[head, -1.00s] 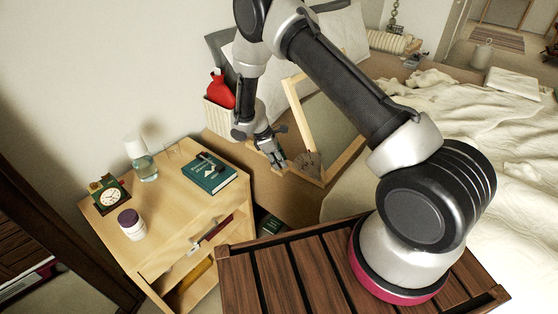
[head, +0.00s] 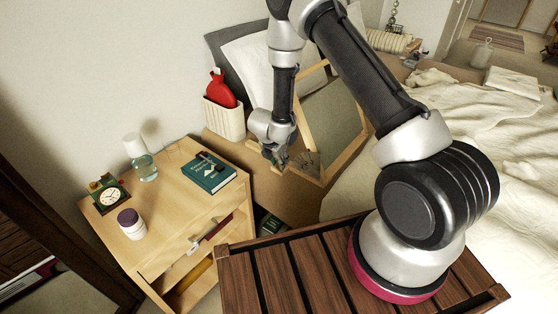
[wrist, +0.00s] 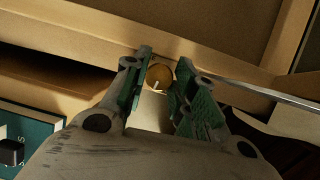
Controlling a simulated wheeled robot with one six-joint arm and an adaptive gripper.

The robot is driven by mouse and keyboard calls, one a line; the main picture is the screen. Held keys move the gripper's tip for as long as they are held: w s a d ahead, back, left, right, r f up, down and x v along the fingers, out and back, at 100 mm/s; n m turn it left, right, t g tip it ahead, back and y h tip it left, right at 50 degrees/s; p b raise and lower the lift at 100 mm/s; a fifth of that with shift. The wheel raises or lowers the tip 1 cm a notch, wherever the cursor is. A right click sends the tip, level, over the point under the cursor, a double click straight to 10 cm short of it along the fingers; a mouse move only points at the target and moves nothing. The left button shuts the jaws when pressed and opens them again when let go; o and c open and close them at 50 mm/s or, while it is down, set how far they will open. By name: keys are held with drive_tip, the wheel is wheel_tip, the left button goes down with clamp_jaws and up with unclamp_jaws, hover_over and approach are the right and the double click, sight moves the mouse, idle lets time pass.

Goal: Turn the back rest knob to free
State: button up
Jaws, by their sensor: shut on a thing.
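The back rest is a tilted wooden frame (head: 347,158) with a dark panel, standing at the head of the bed. Its round wooden knob (wrist: 159,76) has a short pale mark near its lower edge in the wrist view. My gripper (wrist: 161,80) has its green-padded fingers on either side of the knob and is shut on it. In the head view my gripper (head: 277,160) is at the frame's lower left corner and hides the knob. I cannot read any label that tells the knob's setting.
A white ribbed bin (head: 222,120) holds a red hot water bottle (head: 221,90). A slatted wooden surface (head: 290,275) lies in front.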

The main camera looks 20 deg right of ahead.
drive_tip(key=shift+n+t, duration=0.3)
drive_tip(key=shift+n, duration=0.7)
drive_tip(key=o, duration=1)
drive_tip(key=v, duration=1.2)
drive_tip(key=shift+d, duration=0.3)
